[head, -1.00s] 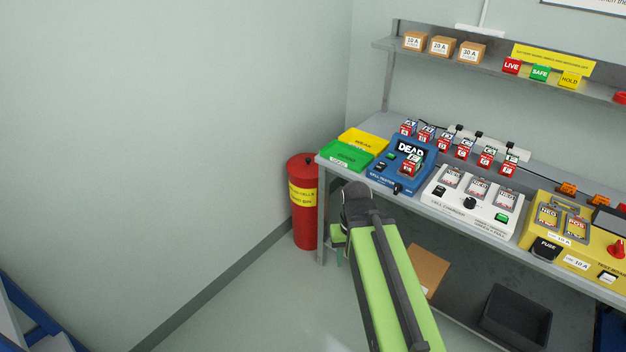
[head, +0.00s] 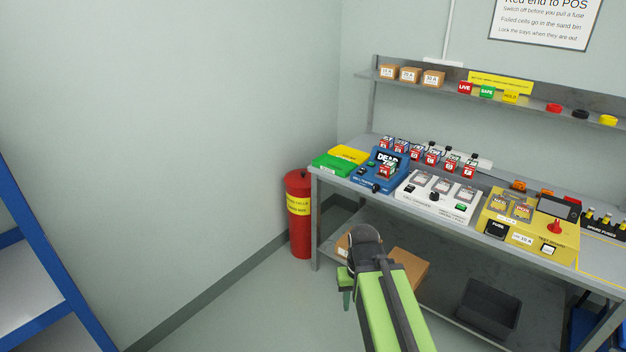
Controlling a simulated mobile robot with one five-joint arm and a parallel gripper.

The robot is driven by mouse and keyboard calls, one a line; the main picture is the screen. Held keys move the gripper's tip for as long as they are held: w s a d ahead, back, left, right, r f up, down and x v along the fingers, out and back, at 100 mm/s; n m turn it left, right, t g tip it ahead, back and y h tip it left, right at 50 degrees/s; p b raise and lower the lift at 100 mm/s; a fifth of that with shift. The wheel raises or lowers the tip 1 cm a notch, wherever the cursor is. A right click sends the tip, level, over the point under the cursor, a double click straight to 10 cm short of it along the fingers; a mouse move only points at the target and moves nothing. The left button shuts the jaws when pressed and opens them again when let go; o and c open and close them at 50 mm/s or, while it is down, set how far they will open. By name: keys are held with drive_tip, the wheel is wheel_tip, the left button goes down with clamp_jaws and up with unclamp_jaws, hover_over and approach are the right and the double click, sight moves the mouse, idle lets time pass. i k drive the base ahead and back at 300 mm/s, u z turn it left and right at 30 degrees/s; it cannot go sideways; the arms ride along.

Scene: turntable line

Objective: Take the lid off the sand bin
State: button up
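The sand bin (head: 299,225) is a tall red cylinder with a yellow label, standing on the floor in the corner at the bench's left end. Its red lid (head: 298,178) is on top. My gripper (head: 345,290) is at the end of my green arm, right of the bin and lower in the picture, apart from it. The arm's dark wrist hides much of the gripper, so its fingers cannot be made out clearly.
The workbench (head: 330,178) stands right of the bin, with green (head: 333,165) and yellow trays, a blue tester (head: 377,172), a white charger (head: 437,195) and a yellow test board (head: 528,225). A blue rack (head: 45,255) is at left. Floor between is clear.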

sight(299, 179)
drive_tip(key=z, duration=0.25)
drive_tip(key=i, duration=1.65)
drive_tip(key=u, duration=0.45)
drive_tip(key=i, duration=1.15)
drive_tip(key=u, duration=0.85)
drive_tip(key=i, duration=0.55)
drive_tip(key=u, duration=0.5)
